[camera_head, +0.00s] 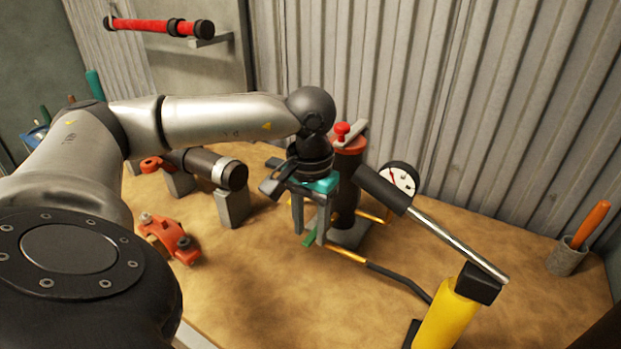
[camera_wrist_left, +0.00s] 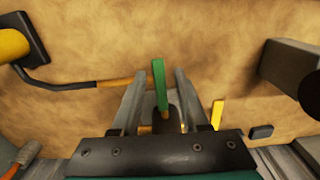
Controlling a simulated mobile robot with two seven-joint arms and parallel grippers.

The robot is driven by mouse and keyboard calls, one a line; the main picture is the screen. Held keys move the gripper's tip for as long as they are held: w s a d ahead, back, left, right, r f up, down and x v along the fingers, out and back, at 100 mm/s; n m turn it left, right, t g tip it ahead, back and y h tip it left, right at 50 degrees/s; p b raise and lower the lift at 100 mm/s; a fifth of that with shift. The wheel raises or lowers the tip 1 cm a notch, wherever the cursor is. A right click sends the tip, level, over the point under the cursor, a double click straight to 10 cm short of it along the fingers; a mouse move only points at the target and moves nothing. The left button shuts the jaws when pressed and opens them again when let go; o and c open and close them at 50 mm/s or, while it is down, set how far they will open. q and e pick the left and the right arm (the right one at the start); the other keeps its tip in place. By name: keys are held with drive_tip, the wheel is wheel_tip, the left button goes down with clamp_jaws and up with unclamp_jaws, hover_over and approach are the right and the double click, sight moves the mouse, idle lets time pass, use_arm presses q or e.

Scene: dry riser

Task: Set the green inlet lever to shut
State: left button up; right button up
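The green inlet lever (camera_head: 309,239) shows low beside the dark upright riser (camera_head: 346,195), partly hidden by my left gripper. In the left wrist view the green lever (camera_wrist_left: 159,84) points away from me, between the two finger lines. My left gripper (camera_head: 309,222) points down above the lever, with its grey fingers spread. In the left wrist view the open fingers (camera_wrist_left: 157,92) lie on either side of the lever, with gaps and no clear contact. The lever's base is partly hidden by the gripper. My right gripper is not in view.
A yellow pump (camera_head: 448,315) with a long handle stands right, joined by a hose (camera_head: 400,279) to the riser's foot. A gauge (camera_head: 400,179) and yellow lever (camera_wrist_left: 217,113) are close by. An orange clamp (camera_head: 168,238) and dark pipe (camera_head: 215,168) lie left. The front bench is clear.

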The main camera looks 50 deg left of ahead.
sight(311, 237)
use_arm(q)
drive_tip(key=shift+o, duration=0.2)
wheel_tip(311, 237, up, 15)
drive_tip(key=p, duration=0.3)
drive_tip(key=shift+r, duration=0.1)
idle(0.6)
